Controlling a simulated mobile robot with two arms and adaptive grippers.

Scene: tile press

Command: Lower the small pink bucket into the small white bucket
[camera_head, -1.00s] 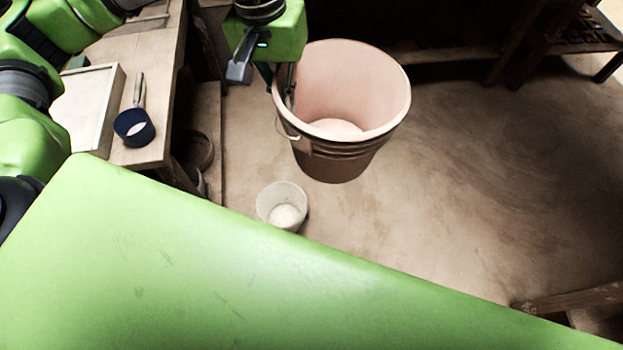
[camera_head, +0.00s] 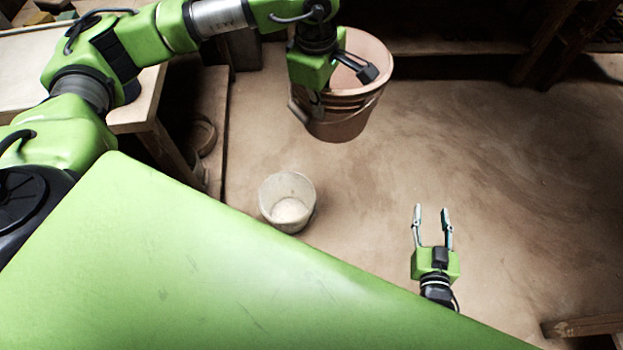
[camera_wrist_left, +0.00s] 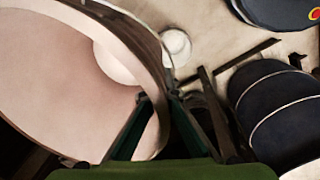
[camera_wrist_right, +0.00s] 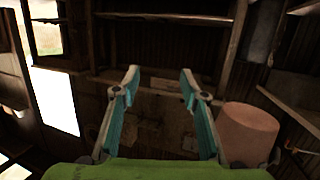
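The pink bucket (camera_head: 345,125) is upright in the upper middle of the head view, partly hidden by my left arm and gripper. My left gripper (camera_head: 322,98) has its fingers on either side of the bucket's wall at the rim. The left wrist view shows the fingers (camera_wrist_left: 158,112) around that wall, with the pink inside at left. The white bucket (camera_head: 267,205) stands upright on the floor, nearer and left of the pink one. It also shows in the left wrist view (camera_wrist_left: 176,46). My right gripper (camera_head: 432,212) is open and empty, right of the white bucket.
A wooden table (camera_head: 140,112) stands at left, partly behind my left arm. The floor (camera_head: 480,150) right of the buckets is clear. A wooden beam (camera_head: 585,325) lies at lower right. The right wrist view shows the pink bucket (camera_wrist_right: 248,130) near wooden shelving.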

